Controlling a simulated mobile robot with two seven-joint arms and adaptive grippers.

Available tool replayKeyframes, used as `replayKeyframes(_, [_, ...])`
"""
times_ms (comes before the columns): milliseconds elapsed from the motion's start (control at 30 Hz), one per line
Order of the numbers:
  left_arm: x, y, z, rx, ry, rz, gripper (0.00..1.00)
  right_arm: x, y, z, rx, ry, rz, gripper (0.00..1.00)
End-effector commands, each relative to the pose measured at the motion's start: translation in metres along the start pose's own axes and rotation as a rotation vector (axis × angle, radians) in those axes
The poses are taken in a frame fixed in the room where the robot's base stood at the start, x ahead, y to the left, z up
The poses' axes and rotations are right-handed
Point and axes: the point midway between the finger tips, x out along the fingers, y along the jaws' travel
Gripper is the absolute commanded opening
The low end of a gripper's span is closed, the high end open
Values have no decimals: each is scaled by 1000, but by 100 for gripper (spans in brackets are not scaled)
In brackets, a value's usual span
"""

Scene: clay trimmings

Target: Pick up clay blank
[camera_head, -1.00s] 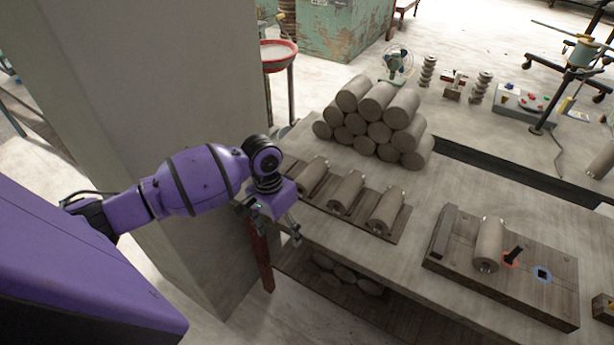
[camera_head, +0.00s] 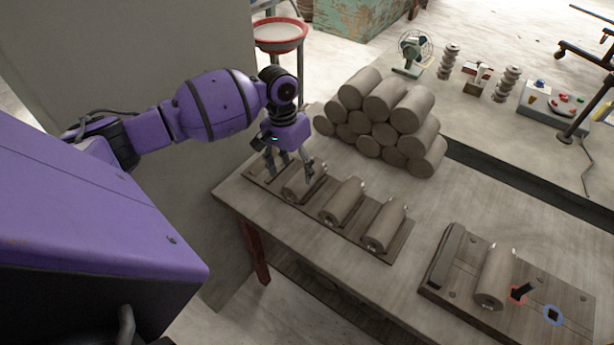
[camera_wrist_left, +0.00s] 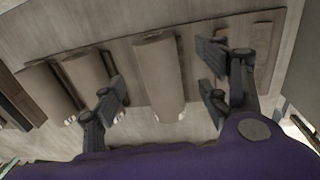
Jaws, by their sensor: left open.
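Three grey-brown clay blanks lie in a row on a wooden rack (camera_head: 347,231) on the table. The leftmost blank (camera_head: 303,183) is right by my left gripper (camera_head: 288,171), whose fingers are spread and point down over it. The middle blank (camera_head: 341,201) and the right blank (camera_head: 384,226) are clear of the gripper. In the left wrist view, one blank (camera_wrist_left: 159,75) lies between the open fingers of my left gripper (camera_wrist_left: 163,88), with gaps on both sides. Two more blanks show to its left. I do not see my right gripper.
A stack of several clay cylinders (camera_head: 384,118) stands behind the rack. A wooden fixture (camera_head: 447,258) with another cylinder (camera_head: 496,278) lies at the right. A small fan (camera_head: 414,50) and a control box (camera_head: 553,100) stand further back. Bare tabletop (camera_head: 415,205) lies between rack and fixture.

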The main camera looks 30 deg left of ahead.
Motion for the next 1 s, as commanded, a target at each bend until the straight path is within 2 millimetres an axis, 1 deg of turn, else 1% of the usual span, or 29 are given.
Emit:
replayKeyframes(100, [9,1,-2,0,2,1,68,-3,2,14,-2,-24,3,68])
replayKeyframes(200, [23,3,-3,1,1,2,68,-5,4,18,-4,-32,4,68])
replayKeyframes(300, [39,3,-4,-1,1,1,68,-4,3,15,-4,-27,4,68])
replayKeyframes(400, [50,3,-4,0,2,1,68,-1,2,8,-6,-14,1,68])
replayKeyframes(500, [52,3,-4,0,3,0,68,2,1,0,-5,-1,-1,68])
replayKeyframes(633, [51,3,-4,1,4,0,68,2,-1,-5,0,7,-2,68])
replayKeyframes(1000, [51,3,-4,1,4,0,20,1,-2,-1,9,1,0,68])
